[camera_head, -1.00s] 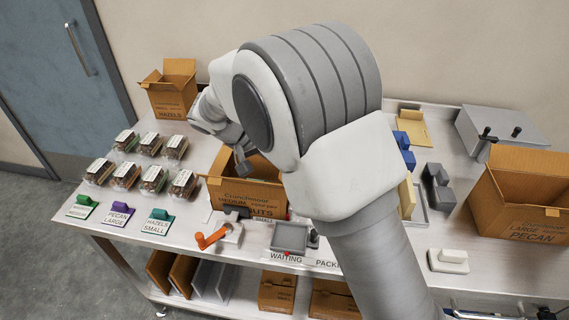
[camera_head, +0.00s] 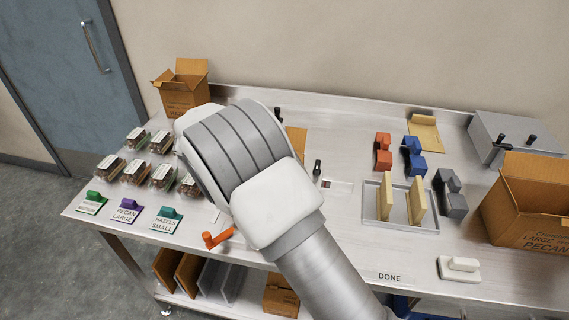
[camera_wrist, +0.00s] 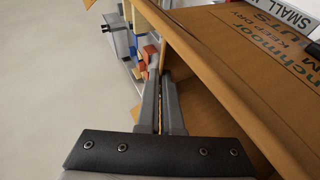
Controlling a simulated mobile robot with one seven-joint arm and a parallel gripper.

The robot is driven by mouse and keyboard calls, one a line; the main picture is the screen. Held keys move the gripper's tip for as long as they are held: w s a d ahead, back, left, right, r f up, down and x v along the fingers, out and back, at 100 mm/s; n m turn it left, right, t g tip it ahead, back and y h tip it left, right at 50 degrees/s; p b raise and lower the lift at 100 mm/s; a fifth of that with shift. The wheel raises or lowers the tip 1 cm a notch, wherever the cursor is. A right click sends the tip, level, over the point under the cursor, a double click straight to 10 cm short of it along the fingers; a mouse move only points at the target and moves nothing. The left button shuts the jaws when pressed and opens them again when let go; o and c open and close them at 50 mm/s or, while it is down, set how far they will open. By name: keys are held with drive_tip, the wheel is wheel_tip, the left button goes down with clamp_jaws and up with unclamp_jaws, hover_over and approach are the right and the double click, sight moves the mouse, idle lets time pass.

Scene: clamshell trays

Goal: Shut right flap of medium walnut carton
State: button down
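The medium walnut carton is almost wholly hidden behind my arm in the head view. A brown cardboard piece (camera_head: 296,140) shows beside the arm, probably part of it. In the wrist view the carton's printed brown panel (camera_wrist: 240,45) fills the upper right, with brown cardboard below it. My gripper (camera_wrist: 160,78) has its two fingers close together beside the panel's edge, with a thin brown strip visible between them. Whether they touch or pinch cardboard is unclear. I cannot tell which flap is which. The gripper is hidden in the head view.
Several clamshell trays (camera_head: 136,172) stand at left, with a hazel carton (camera_head: 185,90) behind. An orange handle (camera_head: 218,237) is near the front. At right are a tray with cream uprights (camera_head: 399,228), red and blue blocks, and a large pecan carton (camera_head: 530,210).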

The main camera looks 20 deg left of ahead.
drive_tip(key=c, duration=1.1)
unclamp_jaws()
drive_tip(key=shift+o, duration=0.2)
drive_tip(key=v, duration=1.7)
drive_tip(key=shift+a+p, duration=0.15)
drive_tip(key=shift+p, duration=0.15)
